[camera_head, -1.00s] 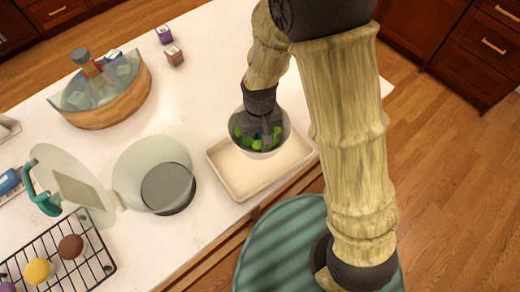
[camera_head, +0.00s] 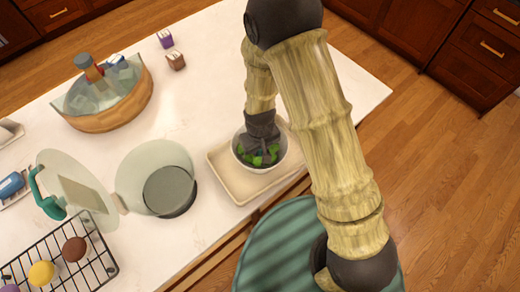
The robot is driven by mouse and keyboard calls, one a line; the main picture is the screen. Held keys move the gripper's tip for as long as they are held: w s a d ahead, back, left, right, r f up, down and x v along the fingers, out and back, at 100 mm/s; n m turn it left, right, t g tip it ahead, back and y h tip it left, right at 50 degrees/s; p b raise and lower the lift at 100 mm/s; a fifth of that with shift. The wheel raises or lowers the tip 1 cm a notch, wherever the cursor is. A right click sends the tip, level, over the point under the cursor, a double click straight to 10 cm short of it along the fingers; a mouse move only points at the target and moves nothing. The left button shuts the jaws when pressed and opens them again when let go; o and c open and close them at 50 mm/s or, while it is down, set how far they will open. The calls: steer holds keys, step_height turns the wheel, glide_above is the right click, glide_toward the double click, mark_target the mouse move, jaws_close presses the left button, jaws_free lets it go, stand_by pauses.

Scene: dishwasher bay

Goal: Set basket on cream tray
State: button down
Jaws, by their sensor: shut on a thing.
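The basket (camera_head: 261,169) is a round, pale, bowl-like vessel with green pieces inside. It is over the cream tray (camera_head: 235,184), a shallow rectangular tray near the counter's front edge. The basket looks upright and covers the tray's middle and right part. Whether its bottom touches the tray floor cannot be told from this angle. My gripper (camera_head: 259,151) reaches down into the basket from above and is shut on it. The fingertips are partly hidden among the green pieces and by the gripper's own dark body.
A clear round container (camera_head: 157,162) with a grey disc stands left of the tray. A wire rack (camera_head: 98,267) with several colored balls is at lower left. The counter behind the tray is clear.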

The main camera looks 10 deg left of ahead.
steer(key=shift+f, duration=0.35)
steer(key=shift+f, duration=0.1)
steer(key=c, duration=1.1)
jaws_free()
steer(key=shift+a+r, duration=0.1)
steer(key=shift+r, duration=0.65)
step_height(320, 180, up, 11)
steer(key=b, duration=0.2)
steer(key=shift+f+b, duration=0.1)
steer(key=shift+b, duration=0.2)
